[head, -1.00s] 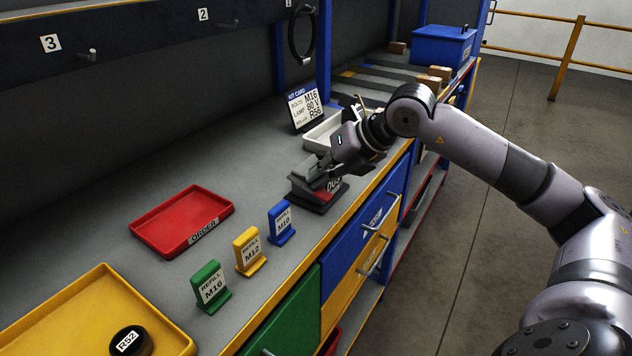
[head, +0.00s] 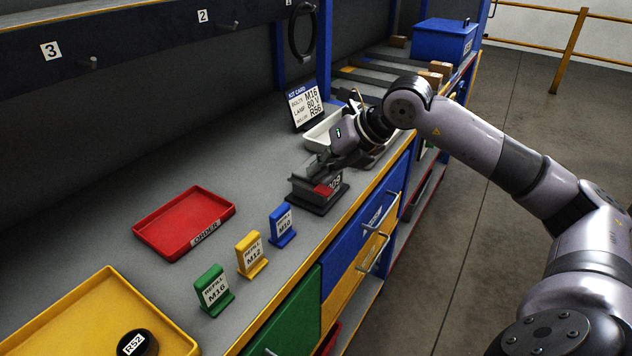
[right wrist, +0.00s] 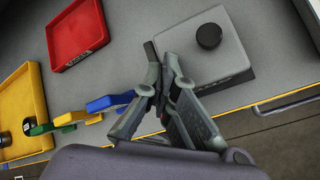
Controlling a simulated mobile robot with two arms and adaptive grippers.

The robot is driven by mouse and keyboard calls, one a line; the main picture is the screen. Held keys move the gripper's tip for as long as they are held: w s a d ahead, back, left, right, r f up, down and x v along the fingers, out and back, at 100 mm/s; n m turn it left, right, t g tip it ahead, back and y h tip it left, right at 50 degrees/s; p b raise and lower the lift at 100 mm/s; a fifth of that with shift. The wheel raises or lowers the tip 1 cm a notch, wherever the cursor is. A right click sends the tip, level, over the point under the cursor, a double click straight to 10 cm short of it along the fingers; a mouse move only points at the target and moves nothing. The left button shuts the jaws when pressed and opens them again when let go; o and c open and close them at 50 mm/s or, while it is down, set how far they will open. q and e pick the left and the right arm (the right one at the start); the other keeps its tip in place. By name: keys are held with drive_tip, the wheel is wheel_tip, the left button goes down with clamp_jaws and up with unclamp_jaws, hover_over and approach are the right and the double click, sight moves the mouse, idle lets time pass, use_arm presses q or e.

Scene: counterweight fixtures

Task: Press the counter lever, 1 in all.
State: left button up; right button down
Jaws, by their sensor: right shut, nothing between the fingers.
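The counter (head: 316,196), a dark grey block with a red part and a partly hidden number display, stands near the bench's front edge in the head view. My right gripper (head: 322,168) is shut and empty, with its fingertips low over the counter's top. My left gripper is in neither view.
Green (head: 213,290), yellow (head: 251,254) and blue (head: 283,225) refill signs stand along the front edge. A red order tray (head: 184,222), a yellow tray (head: 75,310) with an R52 roller (head: 134,343), a white tray (head: 318,137) and a kit card (head: 305,105) surround the counter.

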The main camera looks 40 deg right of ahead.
drive_tip(key=shift+r, duration=0.1)
wheel_tip(320, 180, up, 5)
drive_tip(key=p, duration=0.4)
drive_tip(key=shift+w+a, duration=0.15)
idle(0.7)
